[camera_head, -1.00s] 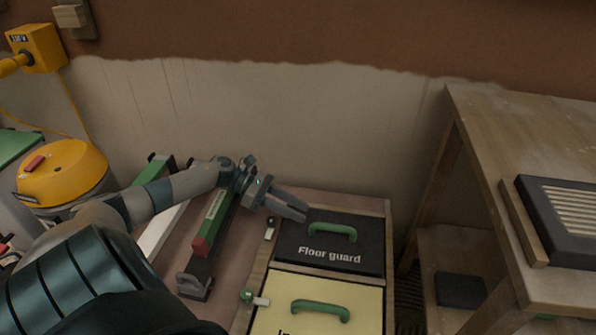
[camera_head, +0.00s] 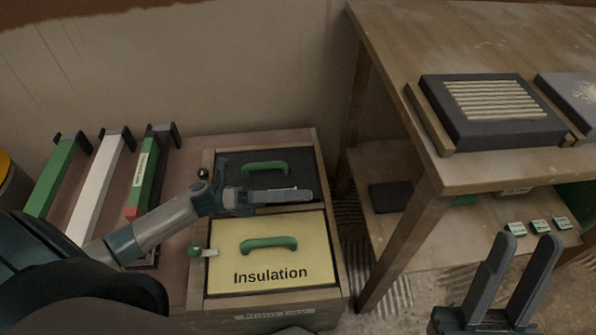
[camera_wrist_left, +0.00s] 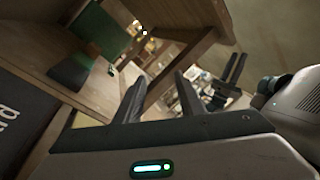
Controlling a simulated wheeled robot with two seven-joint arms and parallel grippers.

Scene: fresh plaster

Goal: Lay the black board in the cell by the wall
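The black board (camera_head: 308,163) with a green handle (camera_head: 265,169) lies in the far cell of the wooden box (camera_head: 331,210), by the wall. It looks flat inside the frame, though its near part is hidden by my left gripper (camera_head: 305,195). In the left wrist view the board's dark face (camera_wrist_left: 25,125) shows at the left edge with the end of its lettering. My left gripper is over the board's near part, off the handle. Its fingers are apart and empty in the left wrist view (camera_wrist_left: 158,100). My right gripper (camera_head: 525,245) is open and empty at the lower right.
A yellow Insulation board (camera_head: 228,262) with a green handle fills the near cell. Levels (camera_head: 95,190) lie left of the box. A wooden bench (camera_head: 400,60) stands to the right, carrying a dark board with ridged plaster (camera_head: 450,125). Its lower shelf holds a dark block (camera_head: 390,197).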

